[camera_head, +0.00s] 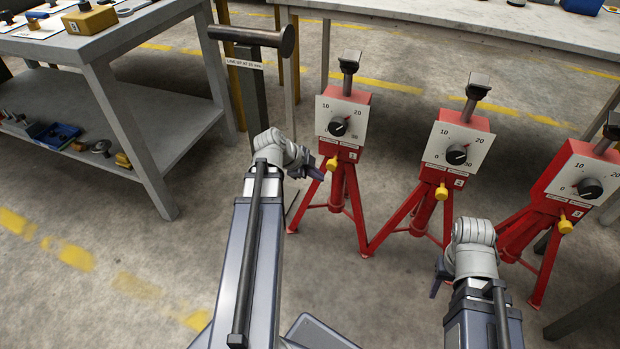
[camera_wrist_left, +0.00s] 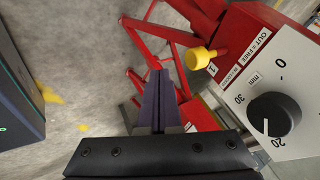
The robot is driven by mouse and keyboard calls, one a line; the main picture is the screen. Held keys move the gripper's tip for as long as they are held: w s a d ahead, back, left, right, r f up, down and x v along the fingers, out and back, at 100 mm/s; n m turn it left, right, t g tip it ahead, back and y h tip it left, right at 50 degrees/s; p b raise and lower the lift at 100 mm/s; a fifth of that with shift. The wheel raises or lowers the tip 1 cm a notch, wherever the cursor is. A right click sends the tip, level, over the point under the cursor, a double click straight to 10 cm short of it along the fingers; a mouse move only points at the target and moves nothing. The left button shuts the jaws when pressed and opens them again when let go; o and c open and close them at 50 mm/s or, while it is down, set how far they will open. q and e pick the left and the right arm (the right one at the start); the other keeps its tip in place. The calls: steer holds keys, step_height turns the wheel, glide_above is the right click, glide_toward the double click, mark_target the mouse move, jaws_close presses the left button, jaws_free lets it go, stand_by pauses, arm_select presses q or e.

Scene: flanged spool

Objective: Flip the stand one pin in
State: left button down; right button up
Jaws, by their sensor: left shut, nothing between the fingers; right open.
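Stand one is the leftmost of the red stands (camera_head: 351,178); its label reads 1 and "OUT = FREE" in the left wrist view. Its yellow pin (camera_head: 332,163) sticks out below the white dial plate (camera_head: 341,112). In the left wrist view the pin (camera_wrist_left: 200,58) shows its round yellow head, up and right of my fingers. My left gripper (camera_head: 316,173) is shut and empty, just beside the pin; a gap shows between them in the left wrist view (camera_wrist_left: 160,98). My right gripper (camera_head: 437,279) is open, in front of the middle stand, apart from it.
The middle stand (camera_head: 446,158) and right stand (camera_head: 568,185) have matching dials and yellow pins. A dark post with a cylinder on top (camera_head: 255,40) stands behind my left arm. A grey workbench (camera_head: 120,50) is at left. Open floor lies at the lower left.

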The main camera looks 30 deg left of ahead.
mark_target(330, 161)
arm_select(q)
steer(key=shift+w+a+f, duration=0.1)
steer(key=shift+w+f, duration=0.15)
steer(key=shift+w, duration=0.6)
steer(key=shift+w+a+f, duration=0.1)
steer(key=shift+w+f, duration=0.2)
steer(key=shift+w, duration=0.55)
steer(key=shift+w+f, duration=0.25)
steer(key=shift+w, duration=0.6)
arm_select(e)
steer(key=shift+f, duration=0.8)
arm_select(q)
steer(key=shift+b, duration=0.3)
steer(key=w, duration=0.1)
steer(key=w+a, duration=0.1)
steer(key=w, duration=0.1)
steer(key=shift+w, duration=0.3)
steer(key=shift+s+d, duration=0.1)
arm_select(e)
steer(key=shift+a, duration=0.1)
